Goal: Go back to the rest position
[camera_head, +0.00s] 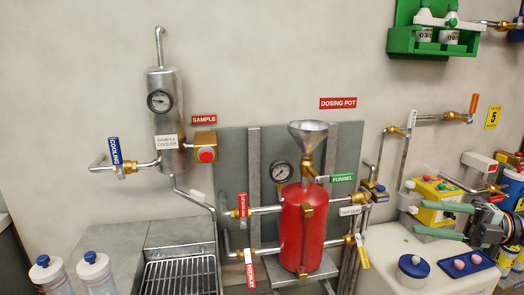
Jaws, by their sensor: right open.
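My right gripper (413,218) comes in from the right edge. Its two green fingers are spread apart and point left, with nothing between them. It is in front of a yellow box (434,190) with coloured buttons, above a white cabinet top; whether it touches anything I cannot tell. My left gripper is not in view. The red dosing pot (303,230) with its metal funnel (308,131) stands at the middle, left of the right gripper and apart from it.
A sample cooler (167,115) hangs on the wall at left, above a sink grate (180,277). The cabinet top (385,255) holds a blue-lidded jar (413,268) and a blue tray (466,264). A green rack (430,42) is upper right.

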